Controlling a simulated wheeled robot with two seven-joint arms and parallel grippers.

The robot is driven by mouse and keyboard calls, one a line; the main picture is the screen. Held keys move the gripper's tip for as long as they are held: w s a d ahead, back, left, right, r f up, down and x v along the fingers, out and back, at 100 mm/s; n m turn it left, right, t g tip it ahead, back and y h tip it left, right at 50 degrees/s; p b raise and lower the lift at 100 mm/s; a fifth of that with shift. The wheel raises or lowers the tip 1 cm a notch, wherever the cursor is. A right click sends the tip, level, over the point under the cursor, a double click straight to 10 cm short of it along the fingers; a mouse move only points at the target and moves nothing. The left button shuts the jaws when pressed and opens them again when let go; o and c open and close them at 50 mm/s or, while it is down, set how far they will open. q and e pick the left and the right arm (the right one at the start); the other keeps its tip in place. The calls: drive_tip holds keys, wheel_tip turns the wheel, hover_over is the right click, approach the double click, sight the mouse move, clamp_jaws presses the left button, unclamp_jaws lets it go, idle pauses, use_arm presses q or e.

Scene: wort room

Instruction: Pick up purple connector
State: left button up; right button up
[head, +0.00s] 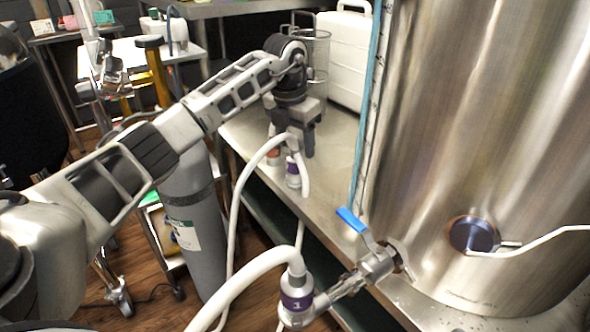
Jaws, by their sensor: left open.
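A white hose connector with a purple band (293,180) stands upright near the left edge of the steel table, with a white hose curving from its top. My left gripper (292,146) is open, pointing down just above and around the top of this connector; I cannot tell whether it touches. A second, larger connector with a purple band marked 1 (297,301) is at the valve in the foreground, with a thick white hose on it. My right gripper is not in view.
The steel tank (480,130) fills the right side. Its valve has a blue handle (351,219). An orange-brown item (273,153) is beside the left gripper. A grey cylinder (192,235) stands below my left arm.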

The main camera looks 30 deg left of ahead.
sight(295, 164)
use_arm(q)
drive_tip(key=shift+f, duration=0.4)
wheel_tip(295, 164, down, 4)
drive_tip(key=shift+r+b, duration=0.1)
drive_tip(key=shift+b, duration=1.15)
drive_tip(key=shift+w+a+f, duration=0.1)
drive_tip(key=shift+w+f, duration=0.05)
drive_tip(key=shift+f, duration=0.15)
drive_tip(key=c, duration=1.1)
drive_tip(key=shift+c, duration=0.2)
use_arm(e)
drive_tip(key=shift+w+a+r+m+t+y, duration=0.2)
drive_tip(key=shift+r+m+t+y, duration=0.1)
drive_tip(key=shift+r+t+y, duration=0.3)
use_arm(q)
drive_tip(key=shift+r, duration=0.2)
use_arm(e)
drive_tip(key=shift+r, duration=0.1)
